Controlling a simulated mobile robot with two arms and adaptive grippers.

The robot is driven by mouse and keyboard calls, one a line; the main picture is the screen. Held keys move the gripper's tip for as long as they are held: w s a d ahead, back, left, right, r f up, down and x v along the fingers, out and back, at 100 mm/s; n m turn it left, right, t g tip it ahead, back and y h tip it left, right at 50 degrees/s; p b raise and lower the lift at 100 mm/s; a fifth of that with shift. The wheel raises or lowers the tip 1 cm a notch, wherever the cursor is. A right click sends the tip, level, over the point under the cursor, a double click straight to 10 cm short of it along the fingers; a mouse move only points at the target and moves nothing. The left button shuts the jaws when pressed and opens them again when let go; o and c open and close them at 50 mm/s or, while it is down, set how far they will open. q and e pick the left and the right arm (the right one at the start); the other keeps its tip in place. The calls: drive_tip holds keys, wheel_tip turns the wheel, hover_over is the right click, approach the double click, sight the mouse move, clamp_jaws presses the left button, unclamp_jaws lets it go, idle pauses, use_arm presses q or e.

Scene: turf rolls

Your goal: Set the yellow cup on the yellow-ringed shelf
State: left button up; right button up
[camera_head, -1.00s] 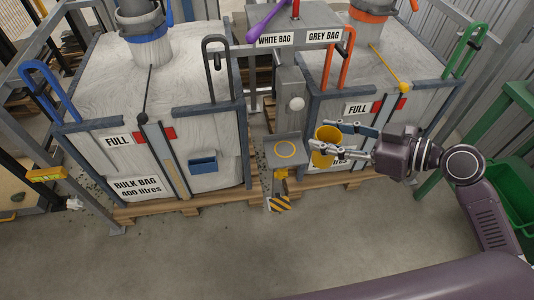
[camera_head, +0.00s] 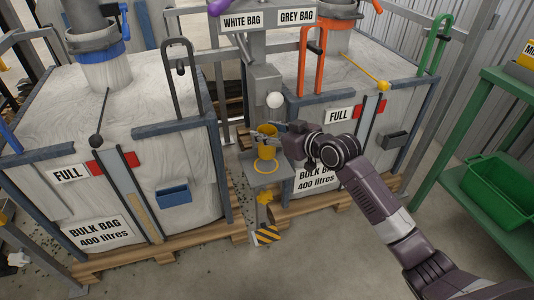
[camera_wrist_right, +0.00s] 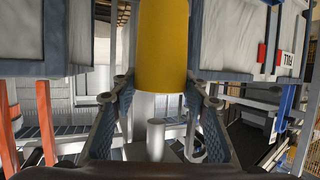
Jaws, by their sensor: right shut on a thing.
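The yellow cup (camera_head: 267,150) is held upright between the fingers of my right gripper (camera_head: 266,139). In the right wrist view the cup (camera_wrist_right: 163,45) fills the top middle, between the two fingers (camera_wrist_right: 160,110). The small grey shelf (camera_head: 283,172) with the yellow ring (camera_head: 267,173) stands on the post between the two bulk bags. In the head view the cup's lower end appears just above the back of the ring. I cannot tell the exact gap between cup and shelf. My left gripper is not in view.
The white bag (camera_head: 140,90) stands left of the shelf and the grey bag (camera_head: 345,165) right of it. A white ball (camera_head: 275,100) is on the post above the cup. A striped yellow-black plate (camera_head: 267,235) is below. A green bin (camera_head: 497,190) is at right.

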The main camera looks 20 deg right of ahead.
sight(273, 147)
wheel_tip(273, 147, down, 4)
drive_tip(key=shift+f+b, duration=0.1)
drive_tip(key=shift+b, duration=0.35)
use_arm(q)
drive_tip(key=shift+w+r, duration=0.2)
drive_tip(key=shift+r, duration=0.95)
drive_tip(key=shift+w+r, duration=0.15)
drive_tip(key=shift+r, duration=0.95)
use_arm(e)
drive_tip(key=shift+f, duration=0.45)
drive_tip(key=shift+f, duration=0.1)
drive_tip(key=o, duration=1.2)
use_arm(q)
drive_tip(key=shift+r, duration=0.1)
